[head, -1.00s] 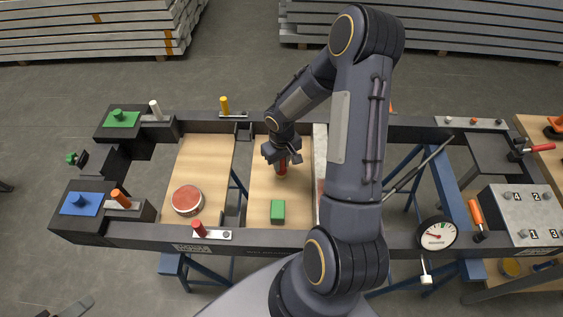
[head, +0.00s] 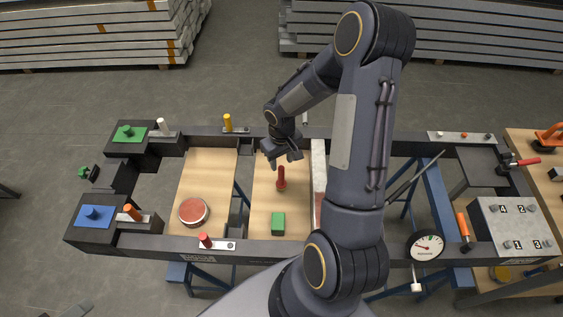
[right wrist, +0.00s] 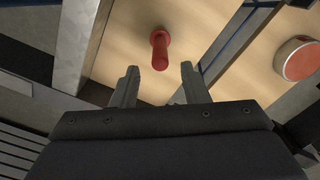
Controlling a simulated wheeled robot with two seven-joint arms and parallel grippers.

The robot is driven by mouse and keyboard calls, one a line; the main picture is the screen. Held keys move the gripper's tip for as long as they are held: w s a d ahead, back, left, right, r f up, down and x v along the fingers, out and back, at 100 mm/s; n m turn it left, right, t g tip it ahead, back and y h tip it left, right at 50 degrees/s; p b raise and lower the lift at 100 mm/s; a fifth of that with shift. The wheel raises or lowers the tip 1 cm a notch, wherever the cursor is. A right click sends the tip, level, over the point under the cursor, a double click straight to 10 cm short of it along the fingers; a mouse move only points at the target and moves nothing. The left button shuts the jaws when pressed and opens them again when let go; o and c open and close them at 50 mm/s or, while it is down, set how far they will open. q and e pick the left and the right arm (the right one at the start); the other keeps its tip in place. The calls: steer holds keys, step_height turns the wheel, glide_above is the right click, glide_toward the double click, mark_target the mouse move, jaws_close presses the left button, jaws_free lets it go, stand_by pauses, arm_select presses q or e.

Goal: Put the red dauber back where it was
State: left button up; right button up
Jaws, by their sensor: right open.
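The red dauber (head: 281,178) stands upright on the right wooden board (head: 265,205), behind the green block (head: 278,223). My right gripper (head: 284,163) is open and empty, above and a little behind the dauber, apart from it. In the right wrist view the dauber (right wrist: 159,48) shows beyond and between the two open fingertips (right wrist: 158,72). My left gripper is not in view.
A round tin with a red top (head: 193,211) sits on the left wooden board (head: 207,170). A red peg (head: 206,240) is on the front rail, a yellow peg (head: 227,122) on the back rail. A pale divider (head: 319,170) runs right of the dauber.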

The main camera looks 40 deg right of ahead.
step_height(320, 180, up, 2)
steer(key=shift+r+p, duration=0.2)
steer(key=shift+p, duration=0.2)
steer(key=s+a+r+t, duration=0.1)
steer(key=s+a+r, duration=0.2)
steer(key=r, duration=0.3)
steer(key=s+a+r+t+y, duration=0.1)
steer(key=s+a+r, duration=0.15)
steer(key=r, duration=0.45)
steer(key=s+a+r+t, duration=0.1)
steer(key=s+a+r, duration=0.1)
steer(key=s+r, duration=0.3)
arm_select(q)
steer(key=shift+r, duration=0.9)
arm_select(e)
steer(key=s+a+r+t+y, duration=0.2)
steer(key=s+a+r, duration=0.2)
steer(key=s+a, duration=0.2)
steer(key=shift+s+r+t+y, duration=0.2)
steer(key=shift+t+y, duration=0.1)
steer(key=shift+y, duration=0.1)
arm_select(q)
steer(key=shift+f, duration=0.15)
arm_select(e)
steer(key=shift+f, duration=0.15)
